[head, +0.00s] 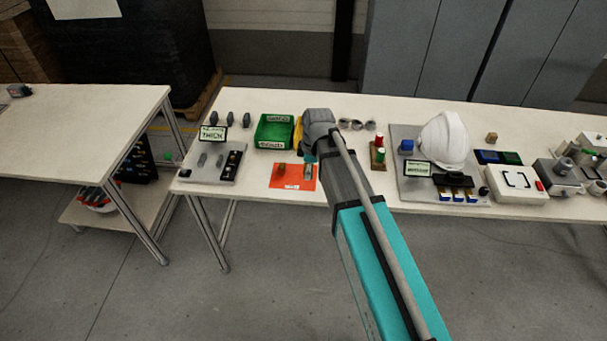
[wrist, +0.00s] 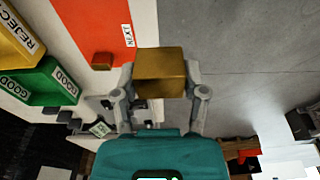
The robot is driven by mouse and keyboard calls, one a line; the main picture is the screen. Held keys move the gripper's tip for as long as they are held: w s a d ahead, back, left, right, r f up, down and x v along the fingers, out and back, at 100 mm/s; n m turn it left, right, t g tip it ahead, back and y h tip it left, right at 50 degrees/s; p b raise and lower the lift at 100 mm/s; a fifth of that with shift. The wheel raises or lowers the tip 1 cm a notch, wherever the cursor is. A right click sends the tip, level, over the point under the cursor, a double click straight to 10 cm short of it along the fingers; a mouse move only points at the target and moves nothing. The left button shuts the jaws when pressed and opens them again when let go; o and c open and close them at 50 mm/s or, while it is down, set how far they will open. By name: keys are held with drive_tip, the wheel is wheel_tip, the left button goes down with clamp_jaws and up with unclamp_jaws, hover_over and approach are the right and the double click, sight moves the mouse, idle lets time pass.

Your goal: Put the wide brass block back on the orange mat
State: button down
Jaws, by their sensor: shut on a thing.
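My gripper (wrist: 160,88) is shut on the wide brass block (wrist: 161,65), with one finger on each side of it. In the wrist view the block shows in front of the table edge and grey floor, just right of the orange mat (wrist: 85,22). It looks apart from the mat, though its height is hard to tell. A smaller brass block (wrist: 102,60) lies at the mat's edge. In the head view the mat (head: 292,184) lies at the table's front, with the smaller block (head: 281,170) on it. My arm partly hides the gripper there.
A green bin (head: 274,131) and a mostly hidden yellow bin stand behind the mat. A grey tray (head: 212,172) with a sign lies to the left. A red-and-green item (head: 378,153) and a white helmet (head: 443,140) on a grey board stand to the right.

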drive_tip(key=a, duration=0.4)
drive_tip(key=shift+s+a+f, duration=0.15)
drive_tip(key=shift+a+f, duration=0.15)
drive_tip(key=shift+f, duration=0.05)
drive_tip(key=w+f+b, duration=0.2)
drive_tip(key=w+b, duration=0.1)
drive_tip(key=w, duration=0.1)
drive_tip(key=w+d+f+b, duration=0.1)
drive_tip(key=w+f+b, duration=0.1)
drive_tip(key=w+f, duration=0.1)
drive_tip(key=w+d+f+b, duration=0.1)
drive_tip(key=w+f+b, duration=0.2)
drive_tip(key=w, duration=0.2)
drive_tip(key=shift+d+f+b, duration=0.1)
drive_tip(key=shift+f+b, duration=0.05)
drive_tip(key=shift+b, duration=0.2)
drive_tip(key=shift+w+d+f+b, duration=0.1)
drive_tip(key=shift+w+f+b, duration=0.3)
drive_tip(key=shift+w, duration=0.1)
drive_tip(key=shift+w+f+b, duration=0.35)
drive_tip(key=shift+f+b, duration=0.15)
drive_tip(key=shift+b, duration=0.05)
drive_tip(key=shift+d+f+b, duration=0.1)
drive_tip(key=shift+f+b, duration=1.35)
